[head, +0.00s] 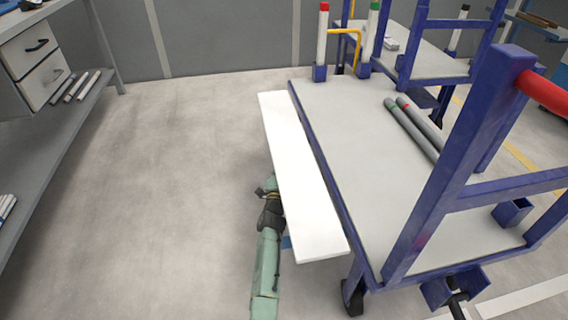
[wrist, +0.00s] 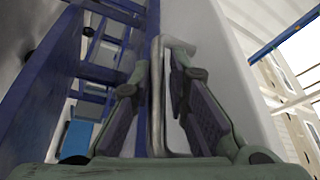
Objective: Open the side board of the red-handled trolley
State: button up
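The blue-framed trolley (head: 340,140) with the red handle (head: 545,92) stands at the right in the head view. Its long white side board (head: 300,180) runs along the trolley's left edge, its broad face showing from above. My gripper (head: 271,208) is at the board's outer left side, partly hidden by it. In the wrist view, a metal loop handle (wrist: 157,95) lies between the two fingers of my gripper (wrist: 158,80), beside the white board (wrist: 230,60). The fingers stand apart with visible gaps around the handle bar. Contact with the handle is unclear.
Two grey pipes (head: 414,125) lie on the trolley deck. White posts with red (head: 323,35) and green (head: 372,35) tops stand at its far end. A second blue trolley (head: 440,60) is behind. A grey workbench (head: 55,120) stands left; the floor between is clear.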

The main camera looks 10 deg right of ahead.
aim_at(284, 149)
jog(key=o, duration=0.3)
notch_tip(284, 149, up, 10)
jog(key=shift+r, duration=0.15)
dwell(0.5)
